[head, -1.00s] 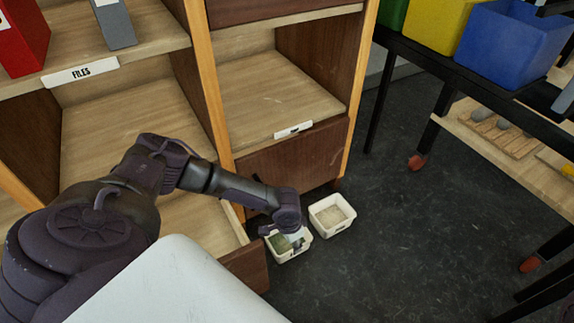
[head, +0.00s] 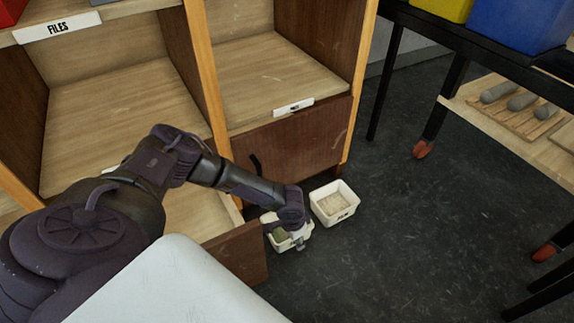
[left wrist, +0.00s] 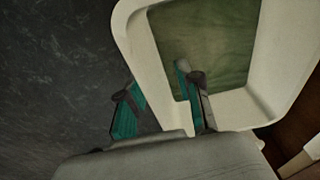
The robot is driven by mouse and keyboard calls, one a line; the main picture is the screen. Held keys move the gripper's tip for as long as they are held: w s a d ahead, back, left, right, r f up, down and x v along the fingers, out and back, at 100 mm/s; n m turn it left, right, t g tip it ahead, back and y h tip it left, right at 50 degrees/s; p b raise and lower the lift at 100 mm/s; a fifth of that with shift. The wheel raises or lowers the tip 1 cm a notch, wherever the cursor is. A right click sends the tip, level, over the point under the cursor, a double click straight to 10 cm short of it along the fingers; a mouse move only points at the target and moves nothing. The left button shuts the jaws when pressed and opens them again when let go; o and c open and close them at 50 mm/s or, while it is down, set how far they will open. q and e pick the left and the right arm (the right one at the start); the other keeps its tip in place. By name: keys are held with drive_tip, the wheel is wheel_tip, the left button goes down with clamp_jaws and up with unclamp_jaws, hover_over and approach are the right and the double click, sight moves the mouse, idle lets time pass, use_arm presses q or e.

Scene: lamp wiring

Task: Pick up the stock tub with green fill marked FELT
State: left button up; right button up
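A small white tub with green fill (head: 302,237) stands on the dark floor beside the shelf unit, partly hidden by my left gripper. In the left wrist view the same tub (left wrist: 232,120) shows its pale rim and flat green fill; I cannot read any marking on it. My left gripper (head: 284,238) is at this tub. In the left wrist view my left gripper (left wrist: 157,84) is open, with one finger outside the tub wall and the other over its inside. I cannot tell whether either finger touches the wall. My right gripper is not in view.
A second white tub (head: 334,191) with pale fill and a dark label stands close by on the right. A wooden shelf unit (head: 282,84) with a low drawer (head: 240,258) borders the tubs. A black table with coloured bins (head: 519,22) is at right. Floor in front is clear.

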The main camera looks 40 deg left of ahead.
use_arm(q)
clamp_jaws()
drive_tip(key=shift+r, duration=0.2)
idle(0.3)
